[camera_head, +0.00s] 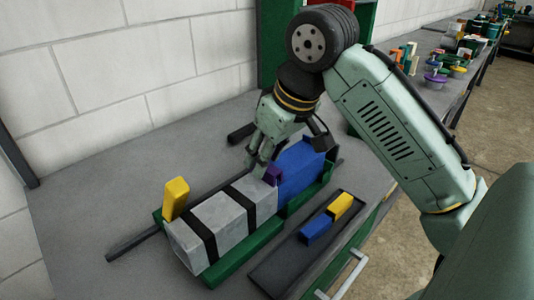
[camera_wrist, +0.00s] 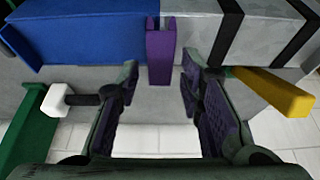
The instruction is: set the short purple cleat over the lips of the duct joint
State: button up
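The short purple cleat (camera_head: 272,175) stands at the seam between the blue duct section (camera_head: 303,168) and the grey duct section (camera_head: 222,222). In the wrist view the cleat (camera_wrist: 161,52) is upright over that seam. How fully it covers the lips cannot be told. My gripper (camera_head: 257,166) is right at the cleat in the head view and hides part of it. In the wrist view my gripper (camera_wrist: 162,70) has its fingers apart, one on each side of the cleat, with a visible gap on both sides.
The ducts lie in a green cradle (camera_head: 243,256) on the grey bench (camera_head: 105,195). A yellow block (camera_head: 176,196) stands by the grey duct's left end. A dark tray (camera_head: 277,274) in front holds a blue piece (camera_head: 316,229) and a yellow piece (camera_head: 340,206). The bench's left part is mostly clear.

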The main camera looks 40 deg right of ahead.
jog(key=shift+o, duration=0.2)
jog(key=shift+r, duration=0.25)
jog(key=v, duration=1.2)
jog(key=shift+r+b, duration=0.4)
jog(key=shift+r, duration=0.05)
